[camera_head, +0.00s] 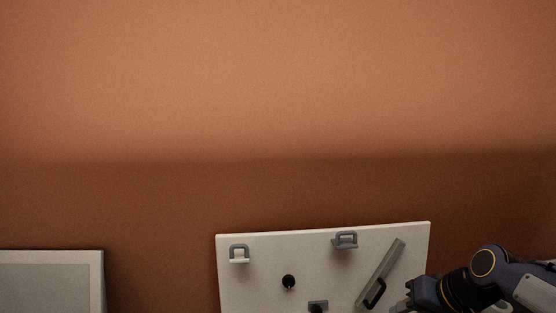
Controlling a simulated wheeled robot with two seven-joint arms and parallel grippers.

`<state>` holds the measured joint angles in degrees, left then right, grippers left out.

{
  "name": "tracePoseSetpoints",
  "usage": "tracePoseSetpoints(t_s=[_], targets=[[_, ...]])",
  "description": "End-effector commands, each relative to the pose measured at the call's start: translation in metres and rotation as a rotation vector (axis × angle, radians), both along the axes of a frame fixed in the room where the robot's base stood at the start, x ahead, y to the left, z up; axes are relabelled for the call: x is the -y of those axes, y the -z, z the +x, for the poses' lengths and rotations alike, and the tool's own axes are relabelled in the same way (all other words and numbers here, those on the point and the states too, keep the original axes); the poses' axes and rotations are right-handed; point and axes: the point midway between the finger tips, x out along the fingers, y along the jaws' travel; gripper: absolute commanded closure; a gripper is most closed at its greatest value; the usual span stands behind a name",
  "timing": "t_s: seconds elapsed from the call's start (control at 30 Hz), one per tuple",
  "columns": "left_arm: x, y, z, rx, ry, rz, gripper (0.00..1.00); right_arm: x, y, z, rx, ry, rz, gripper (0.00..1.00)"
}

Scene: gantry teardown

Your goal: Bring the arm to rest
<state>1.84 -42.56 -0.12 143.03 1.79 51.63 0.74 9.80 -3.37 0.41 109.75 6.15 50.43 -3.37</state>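My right arm comes in from the right, low in the picture. Its dark gripper (408,299) is beside the lower right edge of a pale upright board (257,279). The fingers are small and partly cut off by the bottom edge, so I cannot tell whether they are open or shut, or whether they touch anything. My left arm and gripper are not in view.
The board carries two grey brackets (239,253) near its top, a black knob (289,282), a slanted grey bar (381,273) with a black handle, and a small part at the bottom edge. A pale framed panel (98,283) stands at the lower left. An orange-brown wall fills the back.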

Motion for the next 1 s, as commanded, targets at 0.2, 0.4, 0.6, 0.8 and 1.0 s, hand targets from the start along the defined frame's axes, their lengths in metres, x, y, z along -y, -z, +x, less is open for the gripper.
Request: tracePoseSetpoints(t_s=[0.2,0.4,0.6,0.8,1.0], targets=[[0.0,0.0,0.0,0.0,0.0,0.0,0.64,-0.028,-0.003,-0.098,0.052,-0.027,-0.027,0.67],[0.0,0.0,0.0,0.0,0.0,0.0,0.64,-0.044,0.014,-0.15,0.079,-0.043,-0.04,0.67],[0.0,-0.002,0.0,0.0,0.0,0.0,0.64,-0.058,0.034,-0.188,0.104,-0.056,-0.05,0.67],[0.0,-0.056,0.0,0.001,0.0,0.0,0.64,-0.056,-0.022,-0.185,0.098,-0.054,-0.049,0.67],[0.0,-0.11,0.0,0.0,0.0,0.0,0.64,-0.056,-0.076,-0.184,0.098,-0.054,-0.049,0.67]])
